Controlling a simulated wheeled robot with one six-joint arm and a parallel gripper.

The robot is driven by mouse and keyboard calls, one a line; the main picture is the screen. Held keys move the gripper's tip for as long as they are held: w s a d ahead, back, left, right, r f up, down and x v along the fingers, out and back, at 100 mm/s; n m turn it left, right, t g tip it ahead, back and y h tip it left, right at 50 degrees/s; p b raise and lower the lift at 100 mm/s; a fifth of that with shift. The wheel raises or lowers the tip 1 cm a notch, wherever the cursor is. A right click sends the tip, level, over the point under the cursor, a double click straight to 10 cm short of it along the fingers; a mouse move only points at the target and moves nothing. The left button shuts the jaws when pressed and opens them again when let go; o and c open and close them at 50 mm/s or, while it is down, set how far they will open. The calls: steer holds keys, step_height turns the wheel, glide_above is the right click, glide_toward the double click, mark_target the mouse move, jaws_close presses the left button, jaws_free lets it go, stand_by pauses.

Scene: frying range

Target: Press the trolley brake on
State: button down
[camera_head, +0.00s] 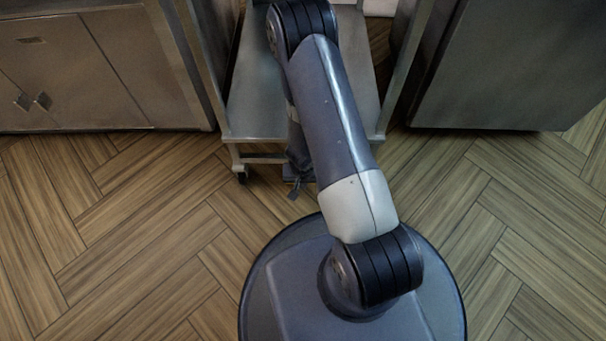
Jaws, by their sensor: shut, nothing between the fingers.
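The trolley (250,112) is a grey metal frame with a flat shelf, standing at the top middle between two metal units. A small dark caster (242,177) shows under its front left corner. My arm reaches over the trolley and bends down, so it covers much of the shelf and front edge. My gripper (296,190) is small and dark, shut and empty, low in front of the trolley's lower front bar. I cannot make out the brake clearly; the dark shapes around my gripper blend together, and I cannot tell whether it touches anything.
A metal cabinet (85,75) with two diamond-shaped handles stands at the left. A dark metal unit (500,65) stands at the right, close to the trolley. The herringbone wood floor (120,235) is clear on both sides of my base.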

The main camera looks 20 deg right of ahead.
step_height(320, 180, up, 7)
steer(key=p, duration=0.5)
steer(key=shift+s, duration=0.35)
steer(key=shift+a+f, duration=0.1)
steer(key=shift+f, duration=0.05)
step_height(320, 180, down, 10)
steer(key=w+b, duration=0.1)
steer(key=b, duration=0.8)
steer(key=shift+f, duration=0.15)
